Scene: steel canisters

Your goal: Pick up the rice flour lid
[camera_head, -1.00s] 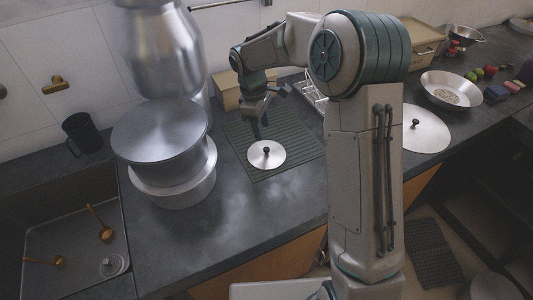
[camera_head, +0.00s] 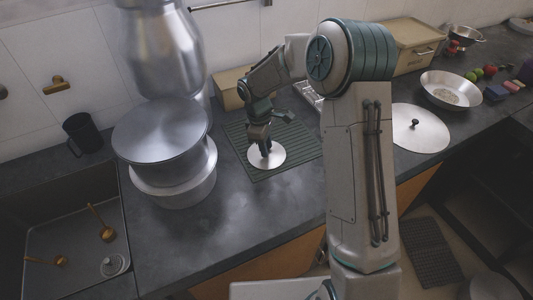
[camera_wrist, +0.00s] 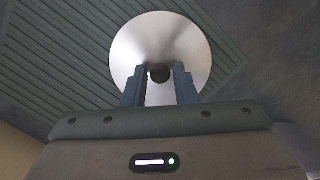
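A round, shiny metal lid (camera_head: 277,158) with a dark knob lies on the green ribbed mat on the counter. It also shows in the wrist view (camera_wrist: 160,35), with the black knob (camera_wrist: 159,73) at its middle. My gripper (camera_head: 265,152) is directly above this lid, pointing down. In the wrist view the two blue fingers (camera_wrist: 159,82) stand apart on either side of the knob, with a gap on each side. In the head view my gripper hides the knob. A larger lid (camera_head: 425,130) with a dark knob lies further right. No labels are readable.
The ribbed mat (camera_head: 300,147) lies under the lid. Stacked steel pots (camera_head: 160,130) stand close on the left, beside the sink (camera_head: 80,245). A tan box (camera_head: 229,92) and a wire rack (camera_head: 308,95) are behind. The front counter is clear.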

